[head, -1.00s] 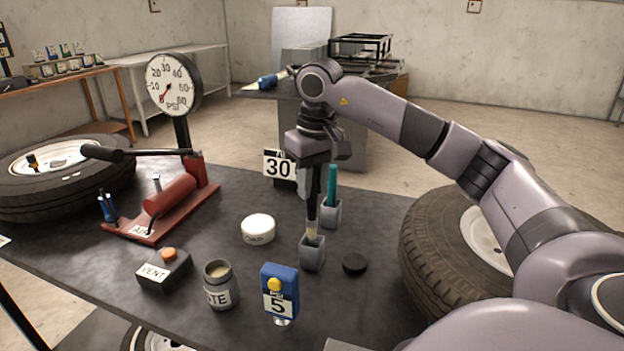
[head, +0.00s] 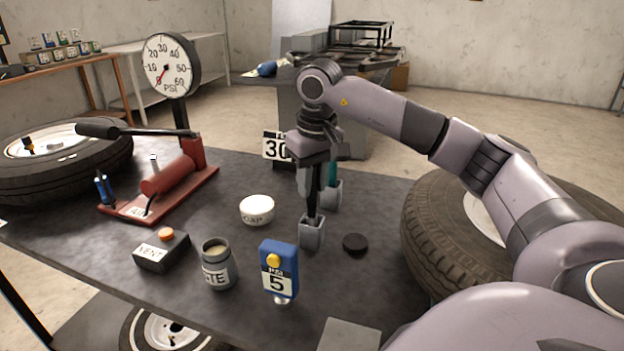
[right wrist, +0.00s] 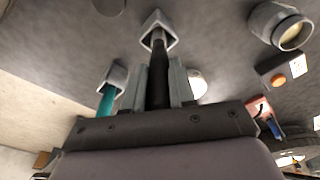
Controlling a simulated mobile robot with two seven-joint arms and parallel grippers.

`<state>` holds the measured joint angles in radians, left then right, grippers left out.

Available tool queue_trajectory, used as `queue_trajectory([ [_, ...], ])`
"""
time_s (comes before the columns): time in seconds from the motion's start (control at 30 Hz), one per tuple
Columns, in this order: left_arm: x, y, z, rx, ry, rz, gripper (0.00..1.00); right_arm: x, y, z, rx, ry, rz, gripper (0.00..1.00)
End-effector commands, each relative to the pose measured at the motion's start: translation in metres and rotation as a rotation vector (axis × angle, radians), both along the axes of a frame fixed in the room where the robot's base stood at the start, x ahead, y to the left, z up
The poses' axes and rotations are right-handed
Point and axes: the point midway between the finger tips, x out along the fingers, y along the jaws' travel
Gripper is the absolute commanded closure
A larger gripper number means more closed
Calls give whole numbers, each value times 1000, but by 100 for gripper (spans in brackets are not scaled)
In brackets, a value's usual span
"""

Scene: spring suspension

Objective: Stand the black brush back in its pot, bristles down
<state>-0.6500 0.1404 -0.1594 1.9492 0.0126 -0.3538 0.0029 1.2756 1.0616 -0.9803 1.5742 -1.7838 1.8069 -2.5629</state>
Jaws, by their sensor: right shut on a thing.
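My right gripper (head: 312,185) is shut on the black brush (head: 313,203), which hangs upright with its bristle end down. The brush's lower end is inside the front grey square pot (head: 312,237); the bristles are hidden by the pot walls. In the right wrist view the black handle (right wrist: 158,82) runs between the fingers into the mouth of the pot (right wrist: 158,30). I cannot tell whether the brush touches the pot's bottom. My left gripper is not in view.
A teal-handled brush (head: 332,172) stands in a second grey pot (head: 331,194) just behind. A black disc (head: 355,243) lies right of the front pot.

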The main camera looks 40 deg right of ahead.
Motion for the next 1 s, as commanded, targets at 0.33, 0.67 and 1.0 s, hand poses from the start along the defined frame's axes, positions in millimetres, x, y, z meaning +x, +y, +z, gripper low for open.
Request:
queue_trajectory([
  [0.33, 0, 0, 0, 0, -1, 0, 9, 0, 0, 0, 0, 0, 0, 45],
  [0.67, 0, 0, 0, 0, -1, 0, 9, -2, 1, 28, 1, -4, 1, 45],
  [1.0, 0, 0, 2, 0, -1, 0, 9, -7, 1, 70, 2, -1, 0, 45],
])
